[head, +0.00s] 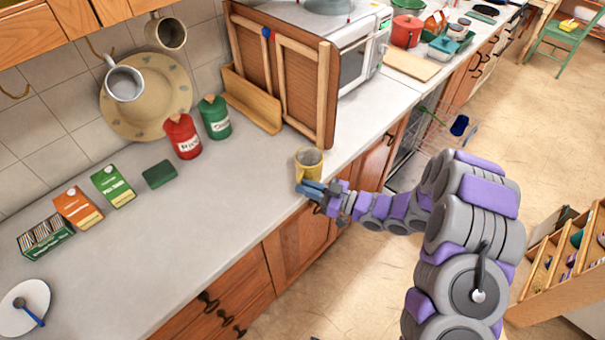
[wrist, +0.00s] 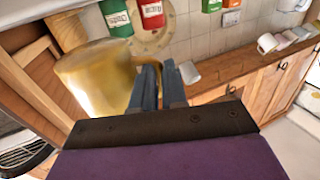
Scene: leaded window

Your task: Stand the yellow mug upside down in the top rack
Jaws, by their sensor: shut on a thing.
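The yellow mug (head: 308,163) is upright at the counter's front edge in the head view, its opening facing up. I cannot tell whether it touches the counter. It also shows large at the left of the wrist view (wrist: 92,78). My gripper (head: 310,188) is at its near side.
A wooden cabinet (head: 280,75) stands behind the mug. Red (head: 183,137) and green (head: 215,118) canisters, a green sponge (head: 159,174) and several boxes are along the wall.

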